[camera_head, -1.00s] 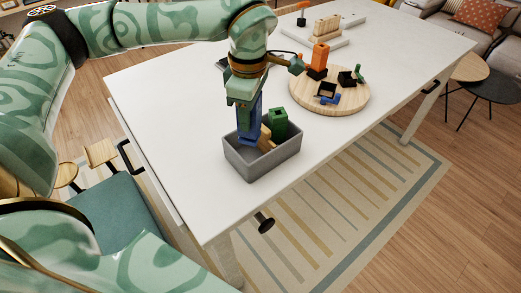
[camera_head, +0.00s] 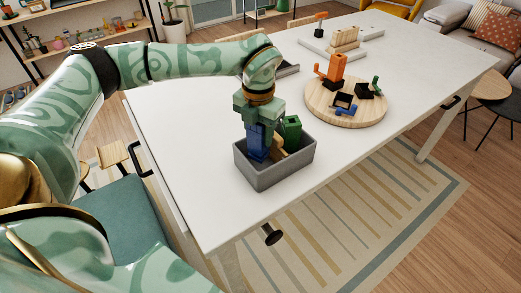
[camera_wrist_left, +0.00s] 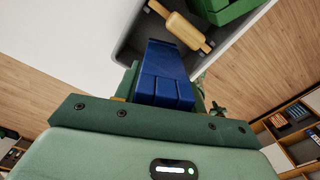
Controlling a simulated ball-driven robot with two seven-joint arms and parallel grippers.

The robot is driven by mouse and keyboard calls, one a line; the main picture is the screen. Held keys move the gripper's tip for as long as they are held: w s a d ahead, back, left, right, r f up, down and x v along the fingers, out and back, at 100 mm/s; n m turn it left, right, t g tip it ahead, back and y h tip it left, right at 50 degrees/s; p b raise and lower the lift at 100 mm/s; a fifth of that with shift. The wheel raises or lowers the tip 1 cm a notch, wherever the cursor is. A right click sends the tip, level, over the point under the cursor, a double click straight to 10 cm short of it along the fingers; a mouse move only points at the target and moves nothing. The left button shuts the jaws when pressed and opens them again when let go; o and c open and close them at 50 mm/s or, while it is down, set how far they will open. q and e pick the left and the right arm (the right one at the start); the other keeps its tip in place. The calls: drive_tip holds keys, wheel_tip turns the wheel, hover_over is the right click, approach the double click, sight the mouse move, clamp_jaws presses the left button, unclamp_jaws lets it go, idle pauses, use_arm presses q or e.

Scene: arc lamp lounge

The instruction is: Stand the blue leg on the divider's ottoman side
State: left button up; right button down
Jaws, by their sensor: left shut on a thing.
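The blue leg (camera_head: 257,146) is an upright dark blue block at the left end of the grey bin (camera_head: 275,177), its lower part behind the bin's front wall. My left gripper (camera_head: 257,124) points down and is shut on its upper part. In the left wrist view the blue leg (camera_wrist_left: 165,75) extends from my left gripper (camera_wrist_left: 160,100) into the bin. A white low structure (camera_head: 345,55) with beige slats stands at the table's far end; I cannot tell whether it is the divider. My right gripper is out of view.
A green block (camera_head: 290,130) and a wooden peg-like piece (camera_wrist_left: 180,28) share the bin. A round wooden board (camera_head: 348,115) holds orange, black, blue and green parts. White table surface (camera_head: 190,130) is clear left of the bin. A teal seat (camera_head: 125,220) stands beside the table.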

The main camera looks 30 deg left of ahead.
sight(259, 148)
use_arm(q)
wheel_tip(259, 148, down, 6)
drive_tip(key=shift+r+b, duration=0.2)
drive_tip(key=shift+b, duration=0.25)
drive_tip(key=shift+r, duration=0.1)
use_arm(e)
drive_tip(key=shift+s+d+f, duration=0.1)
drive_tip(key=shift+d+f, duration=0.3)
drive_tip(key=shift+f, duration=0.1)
use_arm(q)
drive_tip(key=o, duration=1.1)
drive_tip(key=shift+f, duration=0.2)
drive_tip(key=shift+o, duration=0.2)
wheel_tip(259, 148, up, 12)
drive_tip(key=shift+r+p, duration=0.2)
drive_tip(key=shift+p, duration=0.9)
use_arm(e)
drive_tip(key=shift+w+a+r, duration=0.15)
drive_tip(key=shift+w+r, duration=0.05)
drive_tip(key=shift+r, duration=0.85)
